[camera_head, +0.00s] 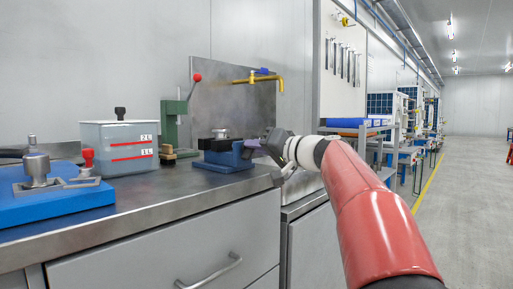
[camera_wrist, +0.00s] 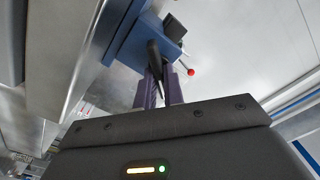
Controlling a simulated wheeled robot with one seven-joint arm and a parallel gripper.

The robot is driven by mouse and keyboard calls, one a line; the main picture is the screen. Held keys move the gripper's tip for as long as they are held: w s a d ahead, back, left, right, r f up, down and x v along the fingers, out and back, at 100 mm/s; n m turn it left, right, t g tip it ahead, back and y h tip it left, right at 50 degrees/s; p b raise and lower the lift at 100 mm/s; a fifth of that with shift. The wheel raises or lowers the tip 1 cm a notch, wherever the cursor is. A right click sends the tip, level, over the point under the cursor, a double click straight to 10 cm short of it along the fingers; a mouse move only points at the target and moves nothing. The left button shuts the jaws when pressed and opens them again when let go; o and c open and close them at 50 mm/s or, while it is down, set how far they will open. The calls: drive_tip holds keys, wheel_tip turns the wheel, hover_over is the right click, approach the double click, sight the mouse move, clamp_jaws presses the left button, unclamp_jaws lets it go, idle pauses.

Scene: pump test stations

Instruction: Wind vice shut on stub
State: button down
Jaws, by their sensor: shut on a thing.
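The blue vice (camera_head: 222,156) stands on the steel bench, with dark jaws on top. A small grey piece (camera_head: 220,133), which looks like the stub, sits at its jaws; I cannot tell how tightly they close on it. My gripper (camera_head: 256,145) is at the right end of the vice. In the wrist view, the purple fingers of my gripper (camera_wrist: 160,75) are shut on the dark vice handle (camera_wrist: 154,54), beside the blue vice body (camera_wrist: 131,40). The fingers hide part of the handle, and the stub is not clear in this view.
A green press (camera_head: 174,128) with a red knob stands behind the vice. A brush (camera_head: 167,154), a water tank (camera_head: 120,148) and a blue pump fixture (camera_head: 55,200) are to the left. The front strip of the bench is clear.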

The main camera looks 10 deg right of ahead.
drive_tip(key=c, duration=1.5)
unclamp_jaws()
drive_tip(key=v, duration=0.7)
drive_tip(key=shift+s+d+b, duration=0.25)
drive_tip(key=shift+s+b, duration=0.05)
drive_tip(key=shift+b, duration=0.1)
